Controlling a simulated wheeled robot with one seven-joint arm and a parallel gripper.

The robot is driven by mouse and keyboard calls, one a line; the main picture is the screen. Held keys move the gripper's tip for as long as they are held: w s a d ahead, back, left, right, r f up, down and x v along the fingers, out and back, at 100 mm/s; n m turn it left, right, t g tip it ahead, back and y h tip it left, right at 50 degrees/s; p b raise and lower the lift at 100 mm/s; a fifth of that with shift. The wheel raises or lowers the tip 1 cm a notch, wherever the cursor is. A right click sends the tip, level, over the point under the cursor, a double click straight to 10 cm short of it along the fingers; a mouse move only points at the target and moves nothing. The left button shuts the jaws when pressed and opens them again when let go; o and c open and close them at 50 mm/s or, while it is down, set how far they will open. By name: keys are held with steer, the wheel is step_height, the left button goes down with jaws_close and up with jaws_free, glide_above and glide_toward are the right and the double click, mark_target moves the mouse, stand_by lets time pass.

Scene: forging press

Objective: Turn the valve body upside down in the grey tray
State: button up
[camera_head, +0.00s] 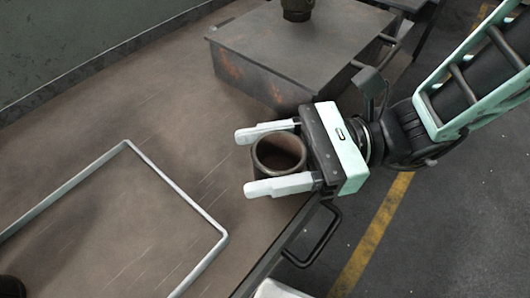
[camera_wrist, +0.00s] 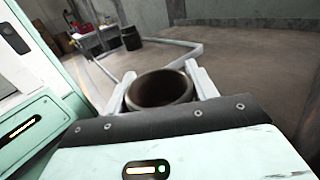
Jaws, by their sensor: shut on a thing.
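The valve body (camera_head: 279,155) looks like a dark brown hollow cylinder with its round open end facing up. My gripper (camera_head: 245,162) is shut on it, with one pale finger on each side, near the table's front edge. The wrist view shows its open rim (camera_wrist: 160,88) between the fingers. Its lower end is hidden, so I cannot tell whether it touches the table. The grey tray (camera_head: 177,187) lies to the left, with a thin pale rim, and is cut off by the picture edge. Its rim also shows in the wrist view (camera_wrist: 187,56). The valve body is outside the tray.
A rusty metal block (camera_head: 300,55) stands behind my gripper, with a dark part (camera_head: 297,9) on top. A dark round object (camera_head: 10,287) is partly visible at the lower left. A black handle (camera_head: 318,240) sticks out from the table's front edge. The tabletop between the valve body and tray is clear.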

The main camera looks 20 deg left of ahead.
steer(key=o, duration=1.4)
steer(key=v, duration=1.2)
steer(key=s+d+f+n+t+h, duration=0.2)
steer(key=s+d+n+h, duration=0.7)
steer(key=n+h, duration=0.2)
steer(key=w+d+n+t+h, duration=0.1)
steer(key=w+n+t, duration=0.1)
steer(key=w+d+n+t+h, duration=0.1)
steer(key=w+d+n+t, duration=0.1)
steer(key=n+t, duration=0.1)
steer(key=w+d+n+t+h, duration=0.1)
steer(key=w+n+t, duration=0.1)
steer(key=t, duration=0.1)
steer(key=shift+d+f+n+p, duration=0.15)
steer(key=shift+d+n+p, duration=0.15)
steer(key=shift+p, duration=0.1)
